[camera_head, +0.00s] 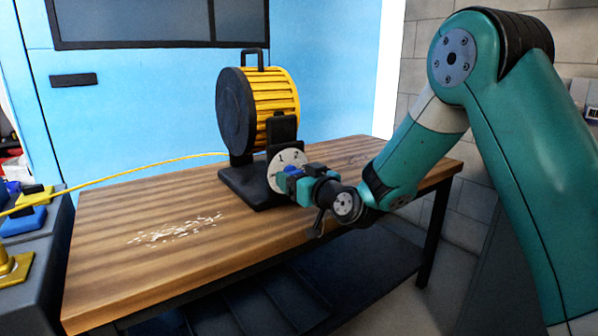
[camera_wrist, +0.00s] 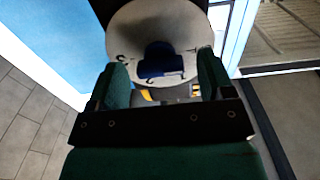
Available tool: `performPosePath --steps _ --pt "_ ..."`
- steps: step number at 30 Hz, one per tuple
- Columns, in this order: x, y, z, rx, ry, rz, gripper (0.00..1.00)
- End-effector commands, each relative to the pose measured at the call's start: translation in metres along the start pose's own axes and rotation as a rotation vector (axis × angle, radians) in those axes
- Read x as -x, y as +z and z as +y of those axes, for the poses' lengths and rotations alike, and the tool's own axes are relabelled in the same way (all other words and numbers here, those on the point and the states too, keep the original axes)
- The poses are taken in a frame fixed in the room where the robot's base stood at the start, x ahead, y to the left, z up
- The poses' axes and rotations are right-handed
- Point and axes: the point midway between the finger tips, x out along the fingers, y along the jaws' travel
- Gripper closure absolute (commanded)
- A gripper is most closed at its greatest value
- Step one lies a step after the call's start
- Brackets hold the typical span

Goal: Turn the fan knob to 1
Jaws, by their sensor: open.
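The fan (camera_head: 238,108) is a yellow and black drum on a black stand at the back of the wooden table. A round white dial (camera_head: 275,168) faces out low on its front, with a 1 and a 2 readable near its top. The blue fan knob (camera_head: 292,170) is at the dial's middle, partly hidden by my gripper (camera_head: 297,182). In the wrist view, the dark blue knob (camera_wrist: 160,61) shows on the white dial (camera_wrist: 160,28), between the green fingers of my open gripper (camera_wrist: 162,72). Contact and the knob's setting cannot be told.
The wooden table (camera_head: 120,255) has pale scraps (camera_head: 175,230) scattered at its left; the rest of its top is mostly clear. A yellow cable (camera_head: 140,168) runs left from the fan. A grey bench (camera_head: 35,245) with blue and yellow items stands at the left.

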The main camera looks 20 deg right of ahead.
Motion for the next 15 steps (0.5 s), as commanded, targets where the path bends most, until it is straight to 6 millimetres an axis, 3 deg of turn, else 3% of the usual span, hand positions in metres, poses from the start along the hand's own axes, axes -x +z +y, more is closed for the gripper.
performPosePath --steps 8,14,15 --pt "-0.0012 0.0000 0.0004 0.001 0.001 0.000 0.28" --pt "-0.0010 -0.0002 0.0005 0.001 0.001 0.001 0.74" --pt "-0.0009 -0.0002 0.0006 0.001 0.001 0.001 0.75"
